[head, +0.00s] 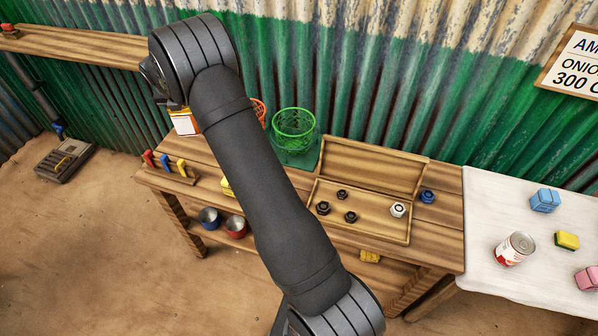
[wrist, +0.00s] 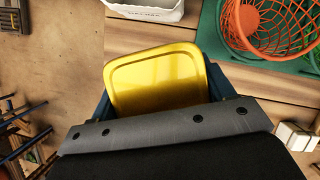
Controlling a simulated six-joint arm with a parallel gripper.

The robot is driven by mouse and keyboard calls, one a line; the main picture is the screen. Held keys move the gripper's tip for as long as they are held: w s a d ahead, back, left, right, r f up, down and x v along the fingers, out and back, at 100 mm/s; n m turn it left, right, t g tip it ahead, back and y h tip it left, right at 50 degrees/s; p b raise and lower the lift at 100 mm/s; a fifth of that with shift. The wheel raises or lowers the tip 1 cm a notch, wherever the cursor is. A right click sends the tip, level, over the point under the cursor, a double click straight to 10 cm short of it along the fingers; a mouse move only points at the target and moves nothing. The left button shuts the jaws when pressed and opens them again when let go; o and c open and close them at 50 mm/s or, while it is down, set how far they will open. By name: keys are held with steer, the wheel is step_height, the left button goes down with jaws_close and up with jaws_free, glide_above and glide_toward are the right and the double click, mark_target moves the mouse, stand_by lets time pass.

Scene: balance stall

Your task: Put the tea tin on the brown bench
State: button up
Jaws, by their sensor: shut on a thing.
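The tea tin (wrist: 158,78), with a shiny yellow rounded-square top, is between the jaws of my gripper (wrist: 158,88) in the wrist view. My gripper is shut on it. In the head view my arm hides the gripper. A small yellow patch (head: 227,186) shows at the arm's left edge there; I cannot tell if it is the tin. The brown wooden bench (head: 447,215) runs along the corrugated wall. Its planks (wrist: 130,32) also show beyond the tin in the wrist view. The gap between tin and bench cannot be judged.
Orange (wrist: 262,22) and green (head: 294,128) baskets stand at the bench's back. A white-and-orange box (head: 184,121), clip rack (head: 172,172) and open wooden case (head: 365,200) with dark weights are also there. A white table (head: 480,265) with a can adjoins on the right.

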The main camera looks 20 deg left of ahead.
mark_target(185, 125)
steer(key=shift+f, duration=5.5)
steer(key=shift+f, duration=0.15)
steer(key=o, duration=1.1)
steer(key=v, duration=1.2)
